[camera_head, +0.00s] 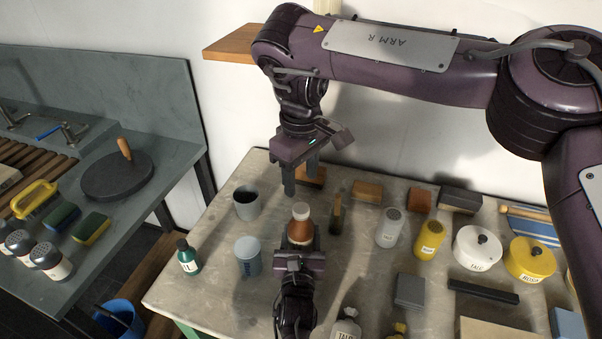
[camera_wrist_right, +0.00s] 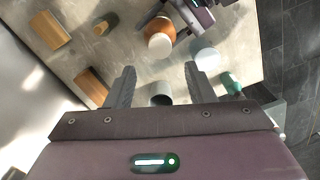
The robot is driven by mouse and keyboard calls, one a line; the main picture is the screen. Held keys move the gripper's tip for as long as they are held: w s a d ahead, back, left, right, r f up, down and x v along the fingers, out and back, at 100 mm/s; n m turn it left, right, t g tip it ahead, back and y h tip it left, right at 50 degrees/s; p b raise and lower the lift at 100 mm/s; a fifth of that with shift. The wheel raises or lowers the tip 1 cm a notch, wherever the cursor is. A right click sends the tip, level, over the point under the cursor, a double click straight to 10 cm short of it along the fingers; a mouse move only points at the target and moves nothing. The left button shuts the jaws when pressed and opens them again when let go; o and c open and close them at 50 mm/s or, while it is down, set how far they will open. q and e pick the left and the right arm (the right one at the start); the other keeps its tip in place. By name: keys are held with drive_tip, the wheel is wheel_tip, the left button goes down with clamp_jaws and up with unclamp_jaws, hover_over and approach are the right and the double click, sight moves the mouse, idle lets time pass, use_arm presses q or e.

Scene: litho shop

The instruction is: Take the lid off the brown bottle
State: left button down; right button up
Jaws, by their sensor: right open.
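The brown bottle (camera_head: 300,232) stands upright near the left end of the stone-topped table, with its white lid (camera_head: 300,210) on. In the right wrist view the brown bottle (camera_wrist_right: 161,28) and lid (camera_wrist_right: 159,45) show at the top. My left gripper (camera_head: 300,246) comes in from the front, its fingers on both sides of the bottle's body, closed on it; the fingertips are partly hidden. My right gripper (camera_head: 301,183) is open and empty, pointing down above and behind the bottle, apart from the lid. Its fingers (camera_wrist_right: 160,88) show in the wrist view.
A grey cup (camera_head: 246,203), a blue-grey canister (camera_head: 248,258) and a green bottle (camera_head: 188,258) stand left of the brown bottle. A wooden-handled tool (camera_head: 336,216) and shakers (camera_head: 391,228) stand to its right. Wooden blocks (camera_head: 367,191) lie behind.

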sight(301, 208)
use_arm(q)
drive_tip(key=shift+r, duration=0.1)
use_arm(e)
drive_tip(key=shift+f, duration=3.95)
